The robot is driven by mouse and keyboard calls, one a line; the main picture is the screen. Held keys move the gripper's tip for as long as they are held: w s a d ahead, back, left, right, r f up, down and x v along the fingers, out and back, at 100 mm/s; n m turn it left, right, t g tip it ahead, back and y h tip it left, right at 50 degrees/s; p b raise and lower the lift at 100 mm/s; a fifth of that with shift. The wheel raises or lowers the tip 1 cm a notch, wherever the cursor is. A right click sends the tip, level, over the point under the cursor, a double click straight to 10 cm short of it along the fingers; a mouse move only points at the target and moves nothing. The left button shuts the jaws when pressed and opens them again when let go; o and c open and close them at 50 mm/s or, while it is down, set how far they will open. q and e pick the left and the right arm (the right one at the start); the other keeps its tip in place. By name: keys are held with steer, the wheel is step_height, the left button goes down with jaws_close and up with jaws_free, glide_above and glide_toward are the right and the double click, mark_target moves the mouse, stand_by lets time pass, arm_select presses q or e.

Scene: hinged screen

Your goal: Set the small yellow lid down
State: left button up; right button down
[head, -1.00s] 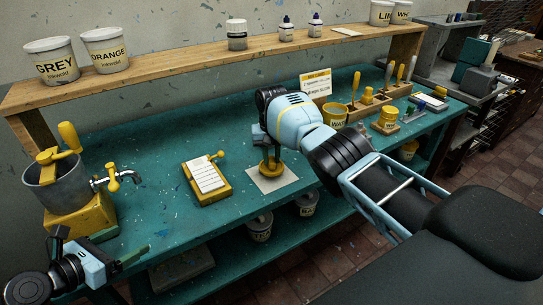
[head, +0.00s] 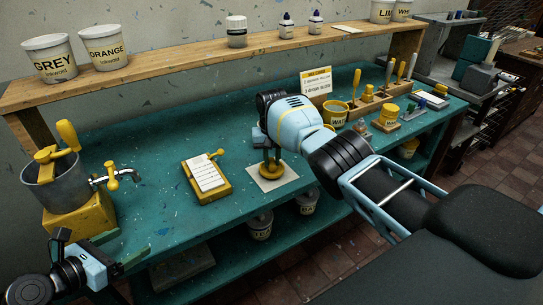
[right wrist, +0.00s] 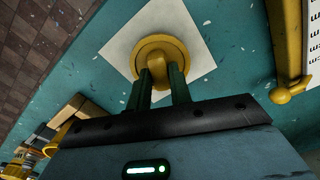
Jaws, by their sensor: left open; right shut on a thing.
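The small yellow lid (head: 266,173) is at the white paper square (head: 288,181) on the teal bench; I cannot tell whether it touches the paper. In the right wrist view the round lid (right wrist: 150,48) shows over the paper (right wrist: 197,50). My right gripper (head: 270,161) comes down from above, its fingers (right wrist: 162,78) shut on the lid's knob. My left gripper (head: 128,258) is open and empty at the bench's front left edge, away from the lid.
A yellow clipboard-like block (head: 207,181) lies left of the paper. A metal pot with a yellow crank and tap (head: 62,180) stands further left. Yellow tubs (head: 336,112) and a wooden tool rack (head: 373,104) stand at right. Bare bench lies behind the paper.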

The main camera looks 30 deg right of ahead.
arm_select(q)
steer(key=shift+f, duration=0.15)
arm_select(e)
steer(key=shift+f, duration=0.2)
steer(key=c, duration=0.9)
jaws_free()
steer(key=shift+o, duration=0.2)
arm_select(q)
steer(key=shift+w+r, duration=0.1)
steer(key=shift+r, duration=0.65)
arm_select(e)
steer(key=shift+r, duration=1.4)
arm_select(q)
steer(key=shift+f, duration=0.15)
arm_select(e)
steer(key=shift+r, duration=2.65)
steer(key=shift+f, duration=0.1)
